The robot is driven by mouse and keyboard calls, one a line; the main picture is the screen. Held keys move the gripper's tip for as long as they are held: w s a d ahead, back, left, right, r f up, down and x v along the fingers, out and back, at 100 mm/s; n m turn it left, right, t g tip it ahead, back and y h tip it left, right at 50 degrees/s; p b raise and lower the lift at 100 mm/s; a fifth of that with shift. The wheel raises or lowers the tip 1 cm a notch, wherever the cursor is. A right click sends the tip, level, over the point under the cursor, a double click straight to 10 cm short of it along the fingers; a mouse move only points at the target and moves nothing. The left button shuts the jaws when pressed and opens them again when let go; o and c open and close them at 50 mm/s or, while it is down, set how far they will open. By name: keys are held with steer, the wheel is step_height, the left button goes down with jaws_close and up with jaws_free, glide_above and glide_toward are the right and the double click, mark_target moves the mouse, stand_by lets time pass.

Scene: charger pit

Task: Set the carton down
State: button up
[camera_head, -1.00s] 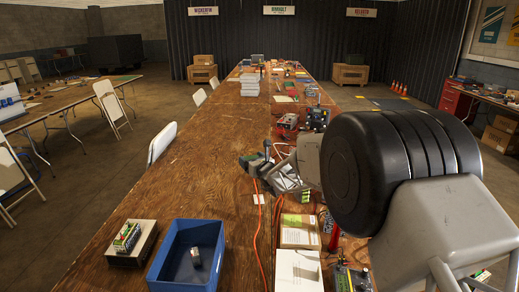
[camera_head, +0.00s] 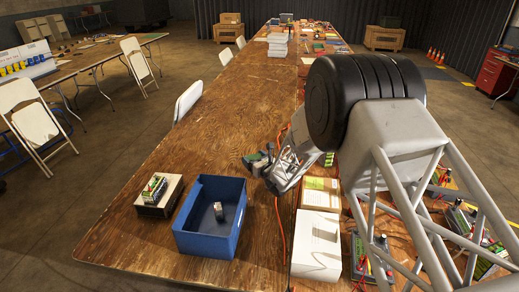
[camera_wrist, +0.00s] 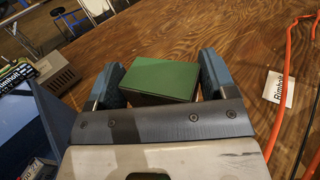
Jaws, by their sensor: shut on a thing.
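The carton, a box with a green top and dark side (camera_wrist: 160,80), sits between the two blue-grey fingers of my gripper (camera_wrist: 161,76) in the wrist view. The fingers are shut on its two sides. In the head view my gripper (camera_head: 259,163) is over the wooden table, beyond and right of the blue bin; the carton is small and partly hidden there. Bare wood shows past the carton in the wrist view. I cannot tell whether its underside, which is hidden, touches the table.
The blue bin (camera_head: 183,232) holds a small item (camera_head: 218,210). A dark box with a pale top (camera_head: 158,202) stands left of it. A white box (camera_head: 316,248) and a cardboard box (camera_head: 321,196) stand right. An orange cable (camera_head: 282,232) runs between. Bare tabletop lies left of my gripper.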

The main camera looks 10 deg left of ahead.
steer(key=shift+s+a+f, duration=0.4)
steer(key=shift+s+f, duration=0.05)
steer(key=shift+f, duration=0.3)
steer(key=shift+f, duration=0.15)
steer(key=shift+f, duration=3.25)
steer(key=shift+f, duration=0.55)
steer(key=o, duration=0.9)
steer(key=shift+c, duration=0.2)
steer(key=shift+d, duration=0.1)
